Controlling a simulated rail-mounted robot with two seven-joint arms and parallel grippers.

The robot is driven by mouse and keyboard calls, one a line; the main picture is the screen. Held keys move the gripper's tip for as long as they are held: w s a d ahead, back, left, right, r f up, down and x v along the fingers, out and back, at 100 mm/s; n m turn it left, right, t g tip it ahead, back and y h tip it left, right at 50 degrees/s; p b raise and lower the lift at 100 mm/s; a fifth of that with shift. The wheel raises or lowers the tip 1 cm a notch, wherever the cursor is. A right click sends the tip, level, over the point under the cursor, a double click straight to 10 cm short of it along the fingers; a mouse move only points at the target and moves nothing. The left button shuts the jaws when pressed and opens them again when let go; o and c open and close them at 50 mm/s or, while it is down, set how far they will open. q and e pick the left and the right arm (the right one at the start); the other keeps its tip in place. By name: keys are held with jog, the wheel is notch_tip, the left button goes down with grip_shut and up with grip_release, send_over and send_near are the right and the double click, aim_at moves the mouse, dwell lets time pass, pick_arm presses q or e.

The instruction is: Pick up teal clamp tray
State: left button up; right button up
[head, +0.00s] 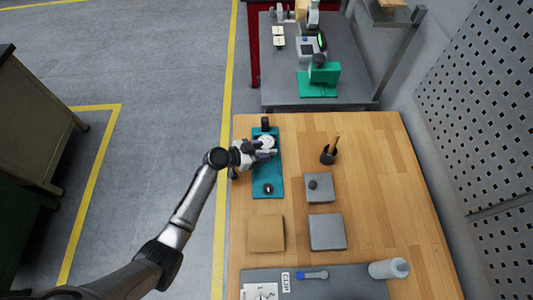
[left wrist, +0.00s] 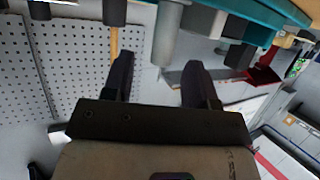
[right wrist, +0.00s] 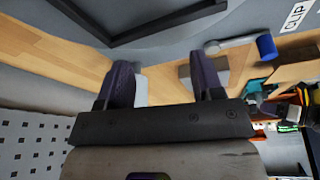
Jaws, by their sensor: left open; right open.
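The teal clamp tray (head: 275,183) lies lengthwise near the left edge of the wooden table in the head view. A dark block stands at its far end, a pale round part sits behind its middle and a dark round part is at its near end. My left gripper (head: 265,156) is over the middle of the tray from the left. Its fingers (left wrist: 157,80) are apart and empty in the left wrist view. The teal tray (left wrist: 262,12) shows along the top right there, beyond the fingers. My right gripper (right wrist: 165,85) is open and empty in the right wrist view.
Right of the tray are a dark cup (head: 328,156) with a brown stick and two grey plates (head: 326,232). A tan square (head: 265,233), a grey mat (head: 340,283) and a white bottle (head: 390,268) lie nearer. The table's right side is clear.

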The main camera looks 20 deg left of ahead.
pick_arm(q)
jog(key=shift+w+d+f, duration=0.2)
jog(key=shift+w+d, duration=0.05)
jog(key=shift+w, duration=0.05)
jog(key=shift+c, duration=0.3)
grip_shut()
